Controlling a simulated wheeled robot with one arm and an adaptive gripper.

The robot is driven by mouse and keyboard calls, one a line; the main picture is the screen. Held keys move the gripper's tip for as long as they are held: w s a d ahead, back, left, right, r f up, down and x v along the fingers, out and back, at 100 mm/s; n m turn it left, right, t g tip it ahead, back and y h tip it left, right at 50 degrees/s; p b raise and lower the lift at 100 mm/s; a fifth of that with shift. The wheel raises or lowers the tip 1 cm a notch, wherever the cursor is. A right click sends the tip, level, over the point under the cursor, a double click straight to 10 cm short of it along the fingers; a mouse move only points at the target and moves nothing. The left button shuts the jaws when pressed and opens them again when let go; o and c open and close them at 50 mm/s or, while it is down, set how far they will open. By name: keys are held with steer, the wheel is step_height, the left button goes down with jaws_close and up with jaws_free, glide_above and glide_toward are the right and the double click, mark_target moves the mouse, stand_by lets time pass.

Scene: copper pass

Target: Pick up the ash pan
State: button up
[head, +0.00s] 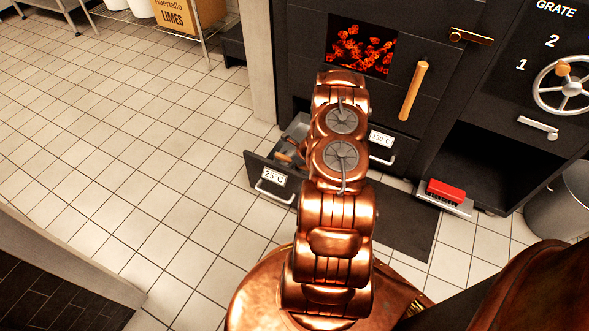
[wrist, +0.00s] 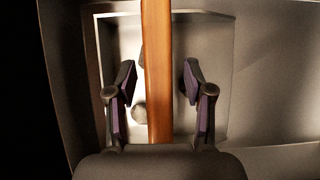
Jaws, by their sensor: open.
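In the wrist view my gripper (wrist: 158,72) is open, with one finger on each side of a long wooden bar or handle (wrist: 157,30). Gaps show between the bar and both fingers. Below it is a pale, shallow, pan-like tray (wrist: 215,30) with a raised rim, which may be the ash pan; I cannot tell whether the bar is joined to it. A small round grey shape (wrist: 139,113) shows beside the bar. In the head view the open lower drawer marked 25°C (head: 267,187) holds something partly hidden by my arm. My gripper cannot be made out clearly there.
The black stove has a window of glowing coals (head: 361,48) and a wooden handle (head: 414,90). A drawer marked 150°C (head: 382,150) is beside my arm. A red brush (head: 446,191) lies on a grey tray to the right. A metal bin (head: 560,210) stands far right. Tiled floor is clear at left.

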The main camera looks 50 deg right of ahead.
steer(key=shift+f, duration=0.2)
stand_by(0.5)
jaws_close()
stand_by(0.4)
